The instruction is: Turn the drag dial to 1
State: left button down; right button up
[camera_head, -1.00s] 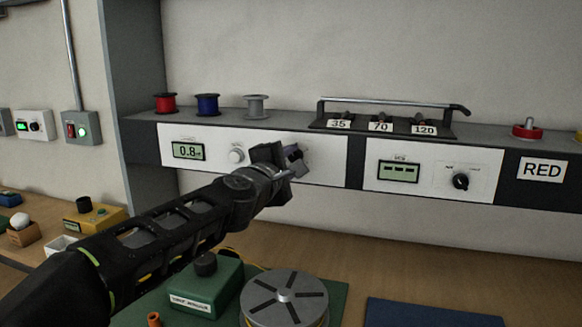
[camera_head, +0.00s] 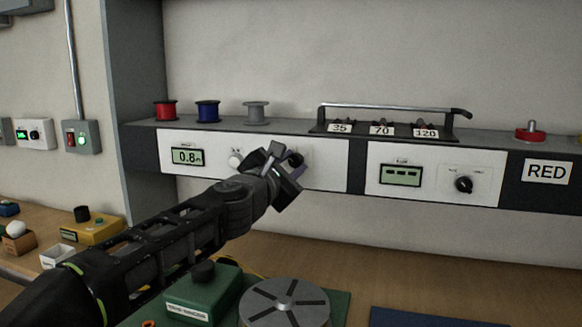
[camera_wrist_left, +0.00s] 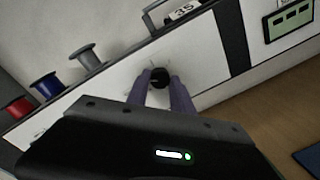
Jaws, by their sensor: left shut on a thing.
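My left gripper (camera_head: 287,168) is at the left white panel (camera_head: 325,170), in front of a dark dial. In the left wrist view its two fingers (camera_wrist_left: 162,84) are shut on the black dial (camera_wrist_left: 160,76), one on each side. The dial's marks are too small or hidden to read. To the left on the same panel are a pale knob (camera_head: 235,160) and a display (camera_head: 187,156) that reads about 0.8. My right gripper is not in view.
Red, blue and grey spools (camera_head: 256,113) stand on the shelf above. A handled rack (camera_head: 390,122) labelled 35, 70 and 120 stands further right. Another panel with a black knob (camera_head: 464,184) is at right. Below are a metal disc (camera_head: 285,300) and green box (camera_head: 203,293).

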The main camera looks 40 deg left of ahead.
pick_arm(q)
jog(key=c, duration=1.1)
grip_release()
jog(key=p+v, duration=0.1)
jog(key=v, duration=0.6)
jog(key=shift+s+d+p, duration=0.1)
jog(key=shift+s+p, duration=0.25)
